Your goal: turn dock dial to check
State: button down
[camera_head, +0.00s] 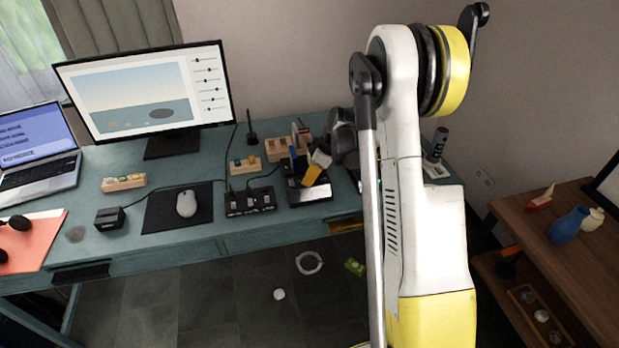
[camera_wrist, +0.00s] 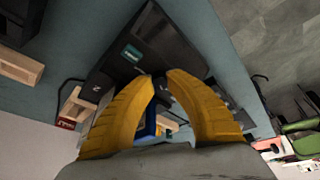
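My gripper (camera_head: 316,168) has yellow fingers and is over a black desk device with a pale front (camera_head: 312,194), on the teal desk. In the wrist view the two fingertips (camera_wrist: 160,76) are close together, with a narrow gap and nothing clearly held between them. Beyond the tips lies a black unit (camera_wrist: 170,38) with a small teal display (camera_wrist: 132,53). I cannot make out a dial or its setting; the fingers cover part of the unit. Whether the tips touch it cannot be told.
A black box with several switches (camera_head: 250,202) stands left of the gripper. Wooden holders (camera_head: 278,149) and pens are behind it. A mouse (camera_head: 187,203), monitor (camera_head: 150,92) and laptop (camera_head: 38,150) are further left. A dark bottle (camera_head: 438,143) stands to the right.

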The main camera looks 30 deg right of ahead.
jog(key=shift+m, duration=0.3)
jog(key=m+h, duration=0.1)
jog(key=m, duration=0.2)
jog(key=m+h+b, duration=0.1)
jog(key=m, duration=0.2)
jog(key=shift+s+a+f+t+h, duration=0.1)
jog(key=shift+a+t+h, duration=0.1)
jog(key=shift+t+h, duration=0.15)
jog(key=m+h, duration=0.1)
jog(key=m, duration=0.2)
jog(key=shift+m, duration=0.3)
jog(key=m, duration=0.2)
jog(key=m+g+h, duration=0.1)
jog(key=shift+a+m+h+b, duration=0.15)
jog(key=shift+m+h+b, duration=0.15)
jog(key=shift+m, duration=0.1)
jog(key=m, duration=0.2)
jog(key=m+g+h, duration=0.1)
jog(key=m, duration=0.2)
jog(key=shift+w+g+h, duration=0.2)
jog(key=shift+g+h, duration=0.05)
jog(key=shift+a+m+g, duration=0.1)
jog(key=shift+m+g, duration=0.7)
jog(key=shift+m, duration=1.6)
